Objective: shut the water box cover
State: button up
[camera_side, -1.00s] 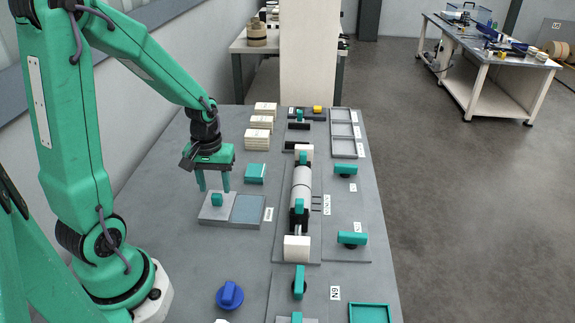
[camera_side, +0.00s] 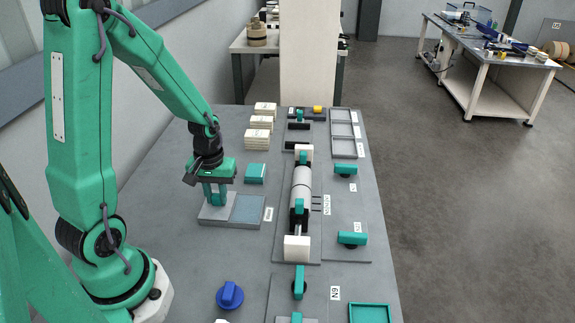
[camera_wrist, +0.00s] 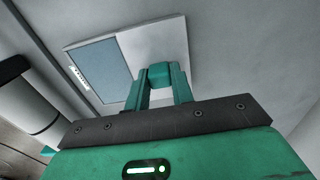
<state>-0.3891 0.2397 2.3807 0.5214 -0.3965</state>
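The water box is a flat grey box with a blue water face (camera_side: 249,209) uncovered on its right half in the side view. Its grey cover (camera_side: 212,214) lies over the left half and carries a small green knob. In the wrist view the blue water face (camera_wrist: 100,66) is to the left, and the plain cover (camera_wrist: 152,42) is to the right. My gripper (camera_side: 215,200) points down over the cover. Its two fingers are drawn in on either side of the knob (camera_wrist: 160,72) and appear to touch it. The fingers largely hide the knob in the side view.
A small label (camera_side: 268,214) is at the box's right edge. A teal block (camera_side: 255,173) lies just behind it. A roller unit (camera_side: 301,190) with white end blocks stands to the right. A blue knob (camera_side: 229,296) is in front. The bench left of the box is clear.

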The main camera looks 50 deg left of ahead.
grip_shut()
jog(key=shift+w+d, duration=2.95)
jog(key=shift+w, duration=0.05)
jog(key=o, duration=0.8)
grip_release()
jog(key=shift+r, duration=0.15)
notch_tip(320, 180, up, 8)
jog(key=shift+f, duration=0.2)
jog(key=shift+s+r, duration=0.1)
